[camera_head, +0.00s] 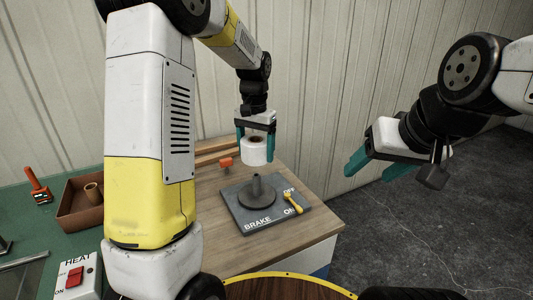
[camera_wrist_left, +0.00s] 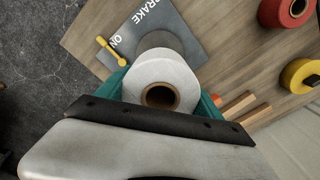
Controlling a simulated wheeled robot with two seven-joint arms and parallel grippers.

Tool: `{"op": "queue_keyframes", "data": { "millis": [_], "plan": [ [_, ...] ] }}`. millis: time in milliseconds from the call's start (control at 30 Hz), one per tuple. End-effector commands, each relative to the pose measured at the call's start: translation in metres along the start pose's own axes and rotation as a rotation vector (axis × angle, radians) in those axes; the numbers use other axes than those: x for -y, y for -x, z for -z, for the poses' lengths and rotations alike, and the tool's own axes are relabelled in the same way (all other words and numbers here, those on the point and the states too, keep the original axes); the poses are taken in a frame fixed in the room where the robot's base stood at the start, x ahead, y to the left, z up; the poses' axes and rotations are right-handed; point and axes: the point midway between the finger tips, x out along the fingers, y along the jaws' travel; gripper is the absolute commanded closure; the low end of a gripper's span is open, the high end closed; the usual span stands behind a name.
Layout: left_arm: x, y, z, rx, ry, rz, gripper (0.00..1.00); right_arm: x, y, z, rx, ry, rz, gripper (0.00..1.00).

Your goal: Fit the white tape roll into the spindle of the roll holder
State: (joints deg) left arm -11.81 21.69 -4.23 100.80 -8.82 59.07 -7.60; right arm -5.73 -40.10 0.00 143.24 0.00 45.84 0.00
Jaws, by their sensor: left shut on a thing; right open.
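The white tape roll (camera_head: 256,155) has a brown core and hangs upright between the teal fingers of my left gripper (camera_head: 255,157), which is shut on it. In the left wrist view the roll (camera_wrist_left: 183,82) shows its open core. The roll holder (camera_head: 243,219) is a dark grey plate marked BRAKE with a round base and an upright spindle (camera_head: 257,188). The roll is clear of the spindle, above it in the head view. In the wrist view the roll hides the spindle and part of its base (camera_wrist_left: 160,41). My right gripper (camera_head: 372,178) is open and empty, off to the right.
A yellow brake lever (camera_head: 293,203) is on the plate by OFF and ON. The wrist view shows a red roll (camera_wrist_left: 288,10), a yellow roll (camera_wrist_left: 301,76) and wooden strips (camera_wrist_left: 238,106). A brown tray (camera_head: 78,213) and a HEAT switch box (camera_head: 74,276) are at left.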

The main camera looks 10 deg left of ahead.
Motion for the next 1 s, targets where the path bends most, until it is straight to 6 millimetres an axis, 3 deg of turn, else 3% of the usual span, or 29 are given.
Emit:
{"op": "queue_keyframes", "data": {
  "millis": [467, 1000],
  "plan": [
    [0.001, -0.001, 0.0, 0.0, 0.001, -0.001, 0.82, 0.0, 0.0, 0.0, 0.0, 0.0, 0.0, 0.39],
    [0.001, -0.046, 0.0, 0.001, 0.002, -0.001, 0.82, 0.0, 0.0, 0.0, 0.0, 0.0, 0.0, 0.39]
  ]
}}
